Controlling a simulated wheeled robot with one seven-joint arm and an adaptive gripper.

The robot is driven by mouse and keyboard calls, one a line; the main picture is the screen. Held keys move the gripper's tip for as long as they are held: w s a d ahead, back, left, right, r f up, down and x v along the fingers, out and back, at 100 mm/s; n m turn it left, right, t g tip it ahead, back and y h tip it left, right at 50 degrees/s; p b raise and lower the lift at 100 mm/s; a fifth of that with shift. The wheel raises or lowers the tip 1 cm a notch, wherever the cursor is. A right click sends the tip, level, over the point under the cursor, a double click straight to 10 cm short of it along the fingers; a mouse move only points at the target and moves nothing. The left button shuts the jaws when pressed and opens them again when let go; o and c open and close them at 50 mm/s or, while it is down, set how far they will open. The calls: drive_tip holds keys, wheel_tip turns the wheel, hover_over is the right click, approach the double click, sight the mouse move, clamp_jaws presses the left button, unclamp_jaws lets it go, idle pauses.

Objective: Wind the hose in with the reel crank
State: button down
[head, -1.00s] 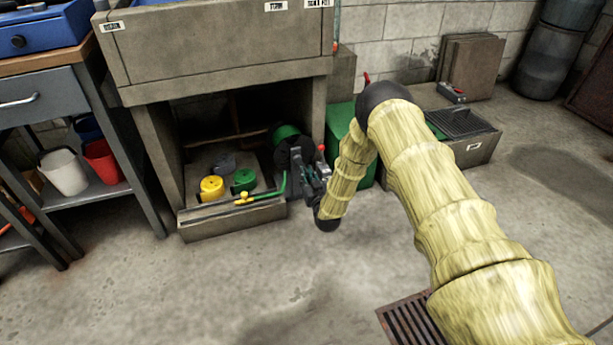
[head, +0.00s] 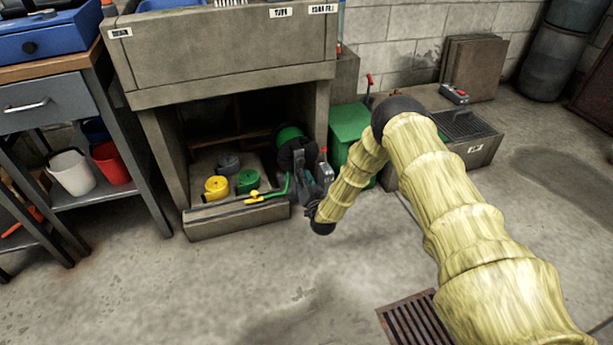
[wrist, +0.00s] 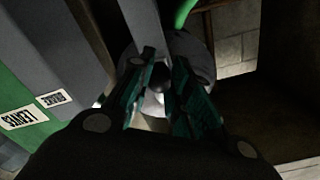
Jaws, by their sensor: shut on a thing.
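The hose reel (head: 292,155) has a black flange and green hose (head: 288,134) on it, at the right side of the open bay under the counter. My gripper (head: 314,188) is in front of the reel. In the wrist view, my gripper (wrist: 157,88) is shut on the crank handle (wrist: 159,74), of which only a small pale and dark part shows between the fingers. A grey bar (wrist: 146,22) stands behind it, and the dark reel disc (wrist: 195,50) lies beyond. The green hose (wrist: 184,12) curves at the top. The fingers hide most of the handle.
Yellow (head: 216,187) and green (head: 247,181) coils sit in the bay, left of the reel. A green bin (head: 350,135) stands close to the right of the bay. A floor grate (head: 413,318) lies in front; the floor around it is clear.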

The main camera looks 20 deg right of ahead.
drive_tip(key=shift+s+a+r+m, duration=0.1)
drive_tip(key=shift+a+r+m, duration=0.6)
drive_tip(key=shift+m, duration=2)
drive_tip(key=shift+a+r+m, duration=0.65)
drive_tip(key=shift+r+m, duration=0.1)
drive_tip(key=shift+m, duration=1.95)
drive_tip(key=shift+s+a+r+m, duration=0.1)
drive_tip(key=shift+a+r+m, duration=0.6)
drive_tip(key=shift+m, duration=2)
drive_tip(key=shift+r, duration=0.15)
drive_tip(key=c, duration=1.3)
unclamp_jaws()
drive_tip(key=shift+w, duration=0.1)
drive_tip(key=s, duration=1.2)
drive_tip(key=shift+d+r, duration=0.1)
drive_tip(key=shift+d, duration=0.25)
